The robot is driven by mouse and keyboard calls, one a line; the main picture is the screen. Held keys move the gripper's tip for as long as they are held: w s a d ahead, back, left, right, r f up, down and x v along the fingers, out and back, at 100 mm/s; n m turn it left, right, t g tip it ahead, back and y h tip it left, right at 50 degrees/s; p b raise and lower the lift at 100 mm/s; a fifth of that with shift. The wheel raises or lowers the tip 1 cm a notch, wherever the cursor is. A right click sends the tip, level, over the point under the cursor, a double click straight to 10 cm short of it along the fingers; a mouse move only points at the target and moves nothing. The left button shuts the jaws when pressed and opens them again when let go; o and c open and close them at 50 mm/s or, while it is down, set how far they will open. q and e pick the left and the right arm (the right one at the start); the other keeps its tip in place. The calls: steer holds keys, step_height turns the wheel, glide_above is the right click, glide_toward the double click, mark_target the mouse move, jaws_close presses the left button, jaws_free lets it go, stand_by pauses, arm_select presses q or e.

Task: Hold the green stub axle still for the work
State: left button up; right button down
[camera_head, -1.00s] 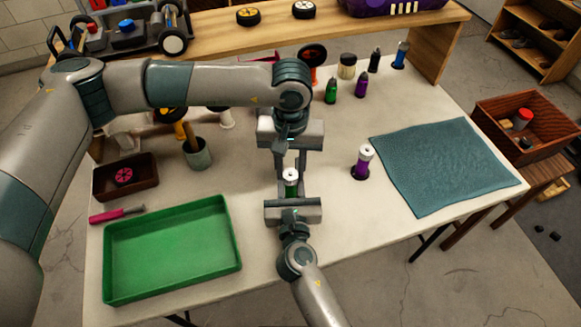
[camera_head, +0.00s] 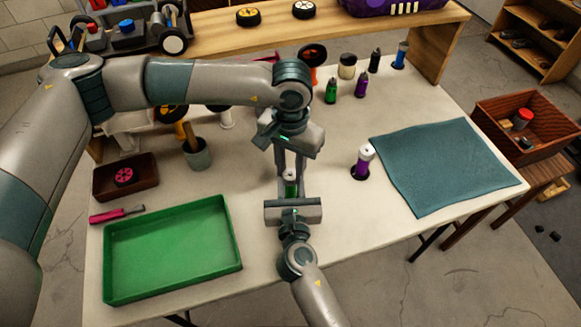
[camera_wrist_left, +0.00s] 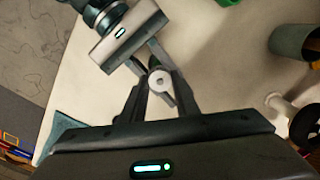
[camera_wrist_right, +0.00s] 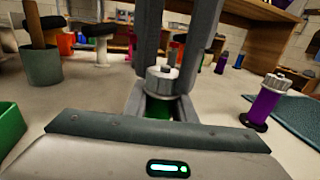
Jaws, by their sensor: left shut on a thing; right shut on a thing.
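The green stub axle (camera_head: 291,189) stands upright between my two grippers near the middle of the table. A silver ridged cap (camera_wrist_right: 161,80) sits on its top; the green body (camera_wrist_right: 158,108) shows below it in the right wrist view. My right gripper (camera_head: 291,199) comes from the front and is shut on the green body. My left gripper (camera_head: 290,168) comes from behind and is shut on the silver cap, seen from above in the left wrist view (camera_wrist_left: 160,80). The axle's lower end is hidden by the right gripper.
A purple axle with a similar cap (camera_head: 364,160) stands to the right, beside a teal mat (camera_head: 445,165). A green tray (camera_head: 170,250) lies front left, with a pink-handled tool (camera_head: 115,214) and brown box (camera_head: 125,185) behind. Several bottles stand at the back.

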mark_target(291, 172)
arm_select(q)
steer(key=shift+w, duration=0.1)
steer(key=o, duration=1)
steer(key=shift+o, duration=0.2)
steer(key=shift+r, duration=0.2)
step_height(291, 172, up, 12)
steer(key=shift+f, duration=0.15)
arm_select(e)
steer(key=c, duration=1.4)
jaws_free()
steer(key=shift+s, duration=0.1)
